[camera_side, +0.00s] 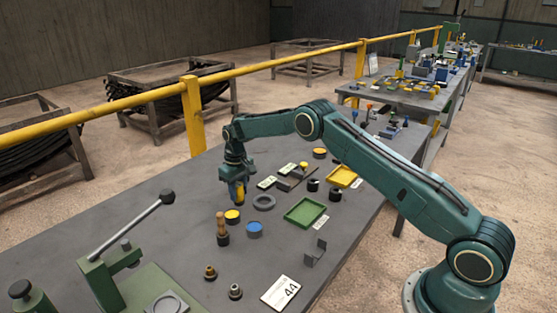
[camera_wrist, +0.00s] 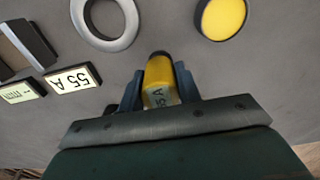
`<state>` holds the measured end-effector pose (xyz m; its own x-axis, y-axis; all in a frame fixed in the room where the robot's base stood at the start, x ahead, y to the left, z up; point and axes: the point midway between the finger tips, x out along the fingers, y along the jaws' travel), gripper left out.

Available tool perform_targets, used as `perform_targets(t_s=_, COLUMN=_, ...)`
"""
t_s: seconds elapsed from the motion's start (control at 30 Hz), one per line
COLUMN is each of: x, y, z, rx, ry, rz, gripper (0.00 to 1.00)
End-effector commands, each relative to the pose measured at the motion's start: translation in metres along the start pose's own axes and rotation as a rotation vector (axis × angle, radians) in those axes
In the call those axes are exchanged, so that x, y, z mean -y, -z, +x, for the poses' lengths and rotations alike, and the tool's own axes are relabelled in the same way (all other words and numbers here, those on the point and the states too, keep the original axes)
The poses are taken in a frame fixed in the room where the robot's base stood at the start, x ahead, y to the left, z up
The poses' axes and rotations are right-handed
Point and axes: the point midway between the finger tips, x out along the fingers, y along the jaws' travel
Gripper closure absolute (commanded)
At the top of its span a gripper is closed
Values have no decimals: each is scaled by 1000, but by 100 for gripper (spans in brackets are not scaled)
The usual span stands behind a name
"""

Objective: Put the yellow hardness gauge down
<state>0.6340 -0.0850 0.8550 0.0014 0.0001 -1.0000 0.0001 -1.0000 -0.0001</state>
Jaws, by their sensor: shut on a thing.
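The yellow hardness gauge (camera_side: 238,190) is upright between the fingers of my gripper (camera_side: 237,183), over the far left part of the grey table. In the wrist view my gripper (camera_wrist: 160,88) is shut on the gauge (camera_wrist: 160,72), with a blue-grey finger on each side. The gauge has a dark end and a pale label ending in "A". I cannot tell whether its lower end touches the table or hangs just above it.
A grey ring (camera_side: 263,208) lies right of the gauge; a yellow-topped disc (camera_side: 232,214) and a blue-topped one (camera_side: 254,229) stand in front. A green tray (camera_side: 305,211) and yellow tray (camera_side: 341,177) lie further right. A lever press (camera_side: 128,262) stands front left. The wrist view shows a "55 A" tag (camera_wrist: 73,78).

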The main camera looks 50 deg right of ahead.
Motion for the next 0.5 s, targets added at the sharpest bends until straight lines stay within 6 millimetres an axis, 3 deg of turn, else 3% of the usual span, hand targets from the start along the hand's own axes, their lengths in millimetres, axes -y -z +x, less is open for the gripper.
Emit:
perform_targets(t_s=0.1, x=0, y=0, z=2, rx=0, ry=0, rz=0, gripper=91)
perform_targets(t_s=0.13, x=0, y=0, z=2, rx=0, ry=0, rz=0, gripper=61)
perform_targets(t_s=0.2, x=0, y=0, z=2, rx=0, ry=0, rz=0, gripper=47)
perform_targets(t_s=0.5, x=0, y=0, z=2, rx=0, ry=0, rz=0, gripper=45)
